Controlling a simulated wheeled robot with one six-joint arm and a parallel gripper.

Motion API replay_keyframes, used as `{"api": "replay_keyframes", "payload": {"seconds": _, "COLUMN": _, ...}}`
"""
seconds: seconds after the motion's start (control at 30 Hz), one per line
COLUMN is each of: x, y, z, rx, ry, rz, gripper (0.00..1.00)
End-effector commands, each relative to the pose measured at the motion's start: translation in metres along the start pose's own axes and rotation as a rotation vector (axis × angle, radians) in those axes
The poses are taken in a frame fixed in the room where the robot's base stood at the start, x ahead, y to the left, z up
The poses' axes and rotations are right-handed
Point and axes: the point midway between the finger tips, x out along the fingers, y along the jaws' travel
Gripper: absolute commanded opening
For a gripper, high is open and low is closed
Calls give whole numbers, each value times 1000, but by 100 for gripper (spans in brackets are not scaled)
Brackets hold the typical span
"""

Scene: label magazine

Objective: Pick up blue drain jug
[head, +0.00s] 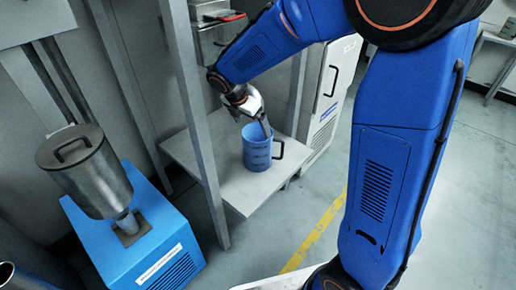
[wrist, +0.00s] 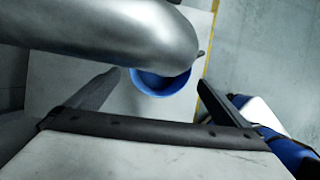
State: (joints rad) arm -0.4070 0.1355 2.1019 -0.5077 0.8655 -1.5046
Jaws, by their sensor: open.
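The blue drain jug (head: 257,150) stands upright on a grey shelf in the head view, with a dark handle on its right side. In the wrist view the jug (wrist: 160,84) shows as a blue rim partly hidden behind a large grey metal cylinder. My gripper (head: 266,127) is at the jug's top in the head view; whether it touches the jug I cannot tell. In the wrist view my gripper (wrist: 160,82) is open, with one finger on each side of the jug in the picture. Nothing is held between the fingers.
The grey shelf (head: 217,170) sits between upright posts (head: 192,110). The metal cylinder (wrist: 110,35) crosses the wrist view close by. A blue machine with a steel hopper (head: 88,170) stands at left. A white cabinet (head: 328,90) stands behind. Open floor lies right.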

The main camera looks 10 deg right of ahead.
Motion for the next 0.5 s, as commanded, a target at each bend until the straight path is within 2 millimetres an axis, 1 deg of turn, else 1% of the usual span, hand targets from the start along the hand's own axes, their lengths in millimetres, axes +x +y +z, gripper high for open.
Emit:
{"api": "replay_keyframes", "payload": {"seconds": 0.17, "x": 8, "y": 0, "z": 0, "rx": -1, "ry": 1, "rz": 0, "gripper": 100}}
{"api": "replay_keyframes", "payload": {"seconds": 0.5, "x": 53, "y": -1, "z": 0, "rx": -10, "ry": 1, "rz": 2, "gripper": 100}}
